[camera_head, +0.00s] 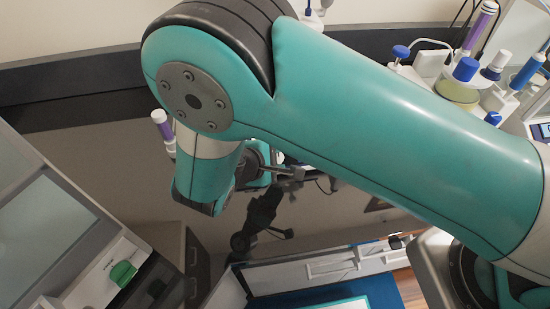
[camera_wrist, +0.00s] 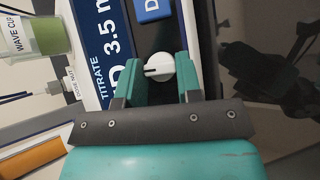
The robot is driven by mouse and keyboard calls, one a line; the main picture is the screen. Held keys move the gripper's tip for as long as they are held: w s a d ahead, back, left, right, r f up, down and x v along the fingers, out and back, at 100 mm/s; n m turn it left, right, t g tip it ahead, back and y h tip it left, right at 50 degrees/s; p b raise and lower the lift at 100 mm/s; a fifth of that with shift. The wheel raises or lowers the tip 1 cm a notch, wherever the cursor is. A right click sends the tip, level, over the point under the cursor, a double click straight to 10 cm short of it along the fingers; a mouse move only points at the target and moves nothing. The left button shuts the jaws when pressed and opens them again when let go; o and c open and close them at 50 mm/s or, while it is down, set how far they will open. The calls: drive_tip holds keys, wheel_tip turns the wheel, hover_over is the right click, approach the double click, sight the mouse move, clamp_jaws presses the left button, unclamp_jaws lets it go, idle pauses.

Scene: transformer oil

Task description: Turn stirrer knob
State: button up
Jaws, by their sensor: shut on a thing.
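The stirrer knob (camera_wrist: 160,67) is a white round knob with a dark pointer line, on a dark panel in the wrist view. My gripper (camera_wrist: 158,62) has its two teal fingers on either side of the knob and is shut on it. The pointer line points left in the wrist view. In the head view my teal arm covers much of the scene, and the knob cannot be made out there.
Beside the knob are a blue label reading TITRATE (camera_wrist: 112,45) and a blue button (camera_wrist: 153,10). A clear cup with green contents (camera_wrist: 45,37) is at upper left. In the head view, a device with a green knob (camera_head: 122,273) stands at lower left.

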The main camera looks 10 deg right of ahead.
drive_tip(key=shift+n, duration=0.4)
drive_tip(key=o, duration=0.9)
drive_tip(key=shift+o, duration=0.2)
drive_tip(key=b+v, duration=0.4)
drive_tip(key=v, duration=1.3)
drive_tip(key=shift+s, duration=0.4)
drive_tip(key=shift+a, duration=0.1)
